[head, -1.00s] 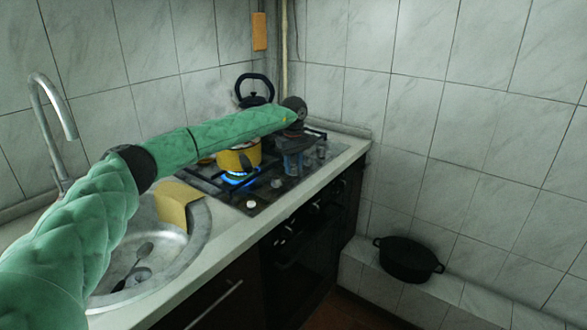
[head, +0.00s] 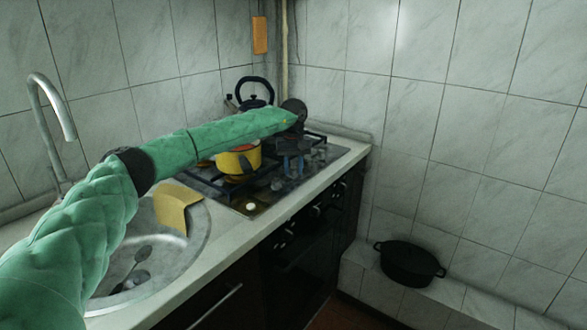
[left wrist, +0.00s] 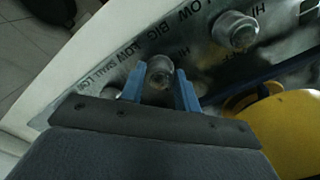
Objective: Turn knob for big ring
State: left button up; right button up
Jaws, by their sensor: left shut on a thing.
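Another knob (left wrist: 236,29) sits apart to the upper right. A yellow pot (head: 238,161) stands on a burner, with no flame visible under it. My right gripper is not in view.
A dark kettle (head: 254,97) stands at the back of the stove. A sink (head: 185,250) with a yellow cloth-like piece (head: 176,208) over its edge is at the left. A black pot (head: 408,262) rests on the low tiled ledge at the right.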

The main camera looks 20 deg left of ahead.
pick_arm(q)
jog(key=shift+w+a+r, duration=0.1)
jog(key=shift+r, duration=0.05)
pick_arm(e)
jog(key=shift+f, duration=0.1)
pick_arm(q)
jog(key=o, duration=0.8)
jog(key=shift+o, duration=0.9)
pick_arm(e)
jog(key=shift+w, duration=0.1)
pick_arm(q)
jog(key=shift+r, duration=0.6)
notch_tip(320, 180, up, 6)
jog(key=shift+f+b, duration=0.1)
jog(key=shift+b, duration=0.25)
jog(key=shift+r, duration=0.25)
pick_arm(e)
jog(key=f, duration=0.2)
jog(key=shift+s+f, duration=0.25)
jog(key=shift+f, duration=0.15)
